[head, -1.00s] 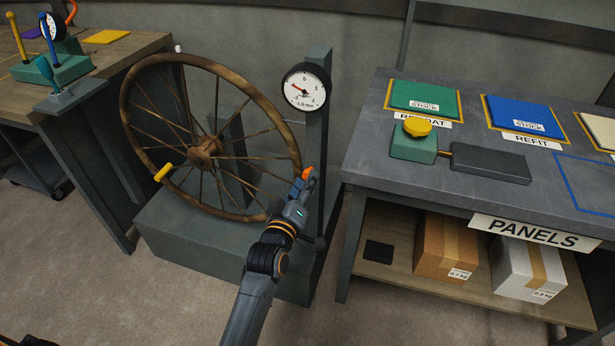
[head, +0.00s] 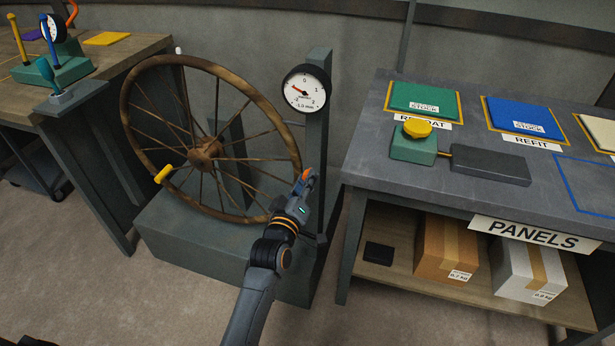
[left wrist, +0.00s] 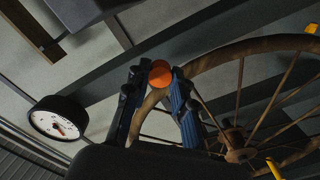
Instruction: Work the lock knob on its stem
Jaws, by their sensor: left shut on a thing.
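The orange lock knob (head: 306,174) is on the side of the upright post (head: 317,140), right of the spoked wheel (head: 204,153); its stem is hidden. My left gripper (head: 304,183) reaches up from below and is shut on the knob. In the left wrist view the orange knob (left wrist: 160,73) sits between the two fingertips (left wrist: 158,82), with the wheel rim (left wrist: 240,48) just behind and to the right. My right gripper is not in view.
A round dial gauge (head: 304,89) is fixed to the post above my gripper. A yellow handle (head: 163,173) sticks out from the wheel. A grey bench (head: 400,185) with a yellow-knobbed green block (head: 413,147) stands close on the right; a wooden table (head: 110,57) is at left.

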